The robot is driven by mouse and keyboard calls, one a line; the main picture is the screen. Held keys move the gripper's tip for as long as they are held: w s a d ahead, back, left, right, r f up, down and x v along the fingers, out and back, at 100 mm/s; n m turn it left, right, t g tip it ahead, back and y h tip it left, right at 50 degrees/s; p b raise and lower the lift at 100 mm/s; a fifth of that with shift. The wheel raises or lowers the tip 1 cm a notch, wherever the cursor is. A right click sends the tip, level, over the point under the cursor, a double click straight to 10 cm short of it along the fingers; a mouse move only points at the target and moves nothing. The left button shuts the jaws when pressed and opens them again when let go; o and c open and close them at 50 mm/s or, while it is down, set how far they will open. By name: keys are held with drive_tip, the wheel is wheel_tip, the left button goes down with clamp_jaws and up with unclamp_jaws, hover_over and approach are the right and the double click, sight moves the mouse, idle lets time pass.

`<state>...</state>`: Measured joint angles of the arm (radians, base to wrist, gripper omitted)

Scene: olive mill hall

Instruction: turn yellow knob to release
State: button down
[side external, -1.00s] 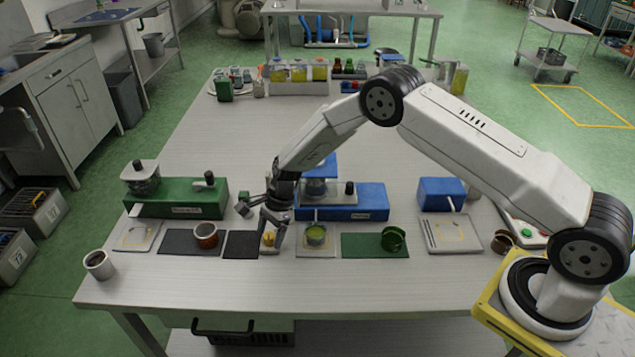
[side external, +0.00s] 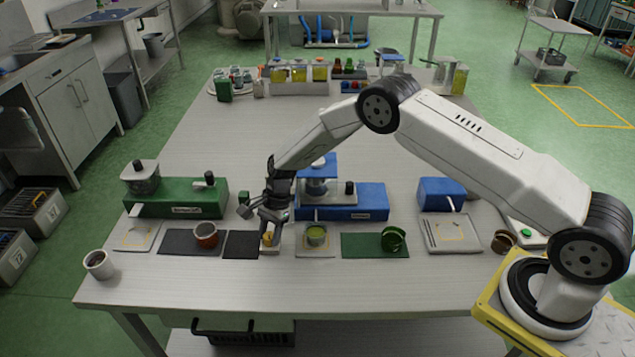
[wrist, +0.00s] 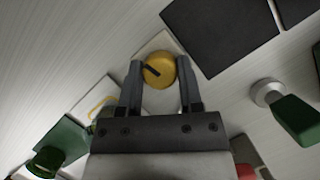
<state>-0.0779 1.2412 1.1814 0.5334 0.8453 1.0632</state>
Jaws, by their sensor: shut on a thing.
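The yellow knob (wrist: 158,71) is a round disc with a dark pointer line across its face, on a pale plate (wrist: 158,42). In the wrist view it sits between the two fingers of my gripper (wrist: 160,82), which is shut on its sides. In the side view my gripper (side external: 269,228) points down at the table, and the knob (side external: 268,239) shows only partly below the fingers.
A black mat (side external: 241,244) lies just left of the knob. A pale pad with a green-filled cup (side external: 316,234) stands just right. Behind are the blue machine (side external: 345,203) and green machine (side external: 178,202). The table front is clear.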

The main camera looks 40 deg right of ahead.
drive_tip(key=shift+n+g+h, duration=0.3)
drive_tip(key=shift+n+g, duration=0.2)
drive_tip(key=shift+n, duration=0.6)
drive_tip(key=shift+c, duration=1.3)
unclamp_jaws()
drive_tip(key=shift+w+r, duration=0.1)
drive_tip(key=v, duration=0.7)
drive_tip(key=shift+d+r, duration=0.2)
drive_tip(key=shift+d, duration=0.05)
